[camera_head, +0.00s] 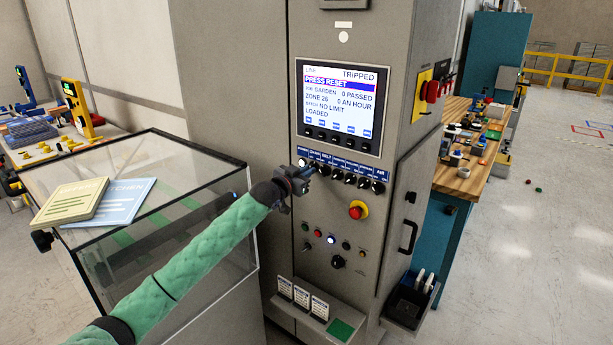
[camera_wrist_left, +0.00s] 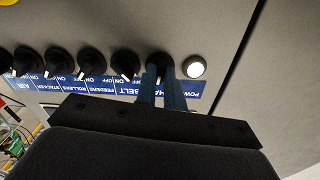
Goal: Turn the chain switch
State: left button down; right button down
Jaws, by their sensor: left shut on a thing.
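The chain switch (camera_wrist_left: 160,58) is a black rotary knob in a row of knobs on the grey control cabinet. In the left wrist view the row appears upside down, and the chain label is partly covered by my fingers. My left gripper (camera_wrist_left: 163,86) has its two blue fingers shut on this knob, one on each side. In the head view my left gripper (camera_head: 311,171) reaches the left end of the row and hides the chain knob. The knob's pointer direction cannot be made out. My right gripper is not in view.
The belt switch (camera_wrist_left: 124,64) is close beside my fingers, with more knobs beyond. A lit white power button (camera_wrist_left: 195,67) is on the other side. A screen (camera_head: 340,98) above reads TRIPPED, PRESS RESET. A red emergency button (camera_head: 357,210) is below. A clear-topped guard (camera_head: 150,190) lies under my arm.

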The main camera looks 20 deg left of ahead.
pick_arm(q)
jog(key=shift+m+b, duration=0.3)
jog(key=shift+m, duration=2.6)
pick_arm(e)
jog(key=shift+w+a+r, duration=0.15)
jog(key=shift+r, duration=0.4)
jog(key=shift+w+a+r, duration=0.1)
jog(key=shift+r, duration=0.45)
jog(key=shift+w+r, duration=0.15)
pick_arm(q)
jog(key=c, duration=1.5)
grip_release()
jog(key=shift+s, duration=0.1)
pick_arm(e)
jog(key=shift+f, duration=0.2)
